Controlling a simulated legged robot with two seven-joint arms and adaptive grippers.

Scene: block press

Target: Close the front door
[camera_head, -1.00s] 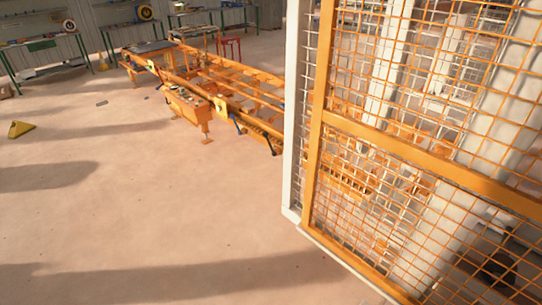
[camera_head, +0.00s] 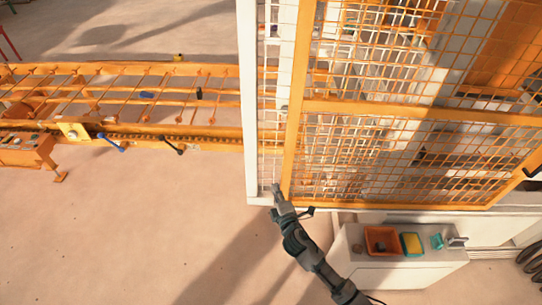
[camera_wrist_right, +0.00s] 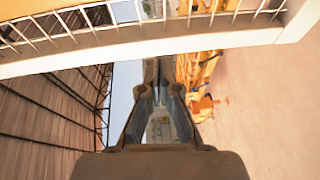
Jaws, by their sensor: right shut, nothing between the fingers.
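The front door, an orange-framed mesh panel (camera_head: 420,112), fills the upper right of the head view. Its left upright stands just right of a white post with a strip of white mesh. I cannot tell how far the door is from its closed position. My right gripper (camera_head: 277,190) is at the lower left corner of the door, close to its left upright; contact is unclear. In the right wrist view its fingers (camera_wrist_right: 160,85) are together with nothing between them. A white frame edge with mesh (camera_wrist_right: 150,48) crosses above them. My left gripper is not in view.
A white cabinet (camera_head: 390,275) below the door carries an orange bin (camera_head: 381,240), a teal-and-yellow box (camera_head: 412,243) and small parts. An orange roller conveyor (camera_head: 120,95) runs along the left behind the white post (camera_head: 248,100). The floor at lower left is clear.

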